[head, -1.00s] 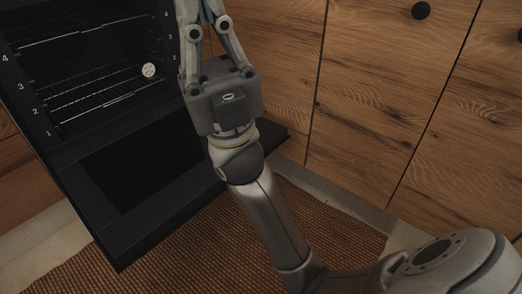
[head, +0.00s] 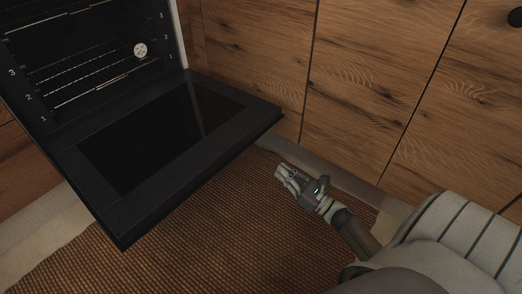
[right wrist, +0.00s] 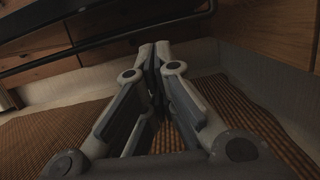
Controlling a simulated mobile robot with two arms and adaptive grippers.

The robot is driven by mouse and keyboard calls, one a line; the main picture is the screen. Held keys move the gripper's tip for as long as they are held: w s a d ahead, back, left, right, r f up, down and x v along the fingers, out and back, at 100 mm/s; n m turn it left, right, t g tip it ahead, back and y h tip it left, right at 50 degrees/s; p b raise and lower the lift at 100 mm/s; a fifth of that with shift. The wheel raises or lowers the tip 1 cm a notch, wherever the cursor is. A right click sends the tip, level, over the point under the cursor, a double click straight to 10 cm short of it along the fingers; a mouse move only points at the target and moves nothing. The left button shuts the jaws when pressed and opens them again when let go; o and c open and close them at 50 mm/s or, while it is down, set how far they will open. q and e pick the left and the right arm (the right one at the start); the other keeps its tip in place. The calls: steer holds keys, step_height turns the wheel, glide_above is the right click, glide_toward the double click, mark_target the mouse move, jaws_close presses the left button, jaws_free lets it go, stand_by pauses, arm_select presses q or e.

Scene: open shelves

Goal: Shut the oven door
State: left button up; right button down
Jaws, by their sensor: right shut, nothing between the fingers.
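The oven door (head: 200,140) is dark with a glass panel and is folded down open, sticking out over the floor in the head view. The oven cavity (head: 85,60) behind it is open, with wire racks inside. My right gripper (head: 281,172) is low over the mat, to the right of the door's front right corner and apart from it in the picture. It is shut and empty; its closed fingers also show in the right wrist view (right wrist: 153,50). A dark bar-like edge, perhaps the door, crosses the top of that view. My left gripper is out of view.
Wooden cabinet fronts (head: 350,80) stand to the right of the oven, with a pale plinth strip (head: 330,172) along their foot. A brown woven mat (head: 210,230) covers the floor in front of the door. A round white object (head: 140,50) shows in the oven.

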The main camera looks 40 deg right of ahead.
steer(key=w+a+r+b, duration=0.2)
steer(key=w+r+b, duration=0.3)
steer(key=w, duration=0.4)
steer(key=shift+w+r, duration=0.2)
stand_by(0.4)
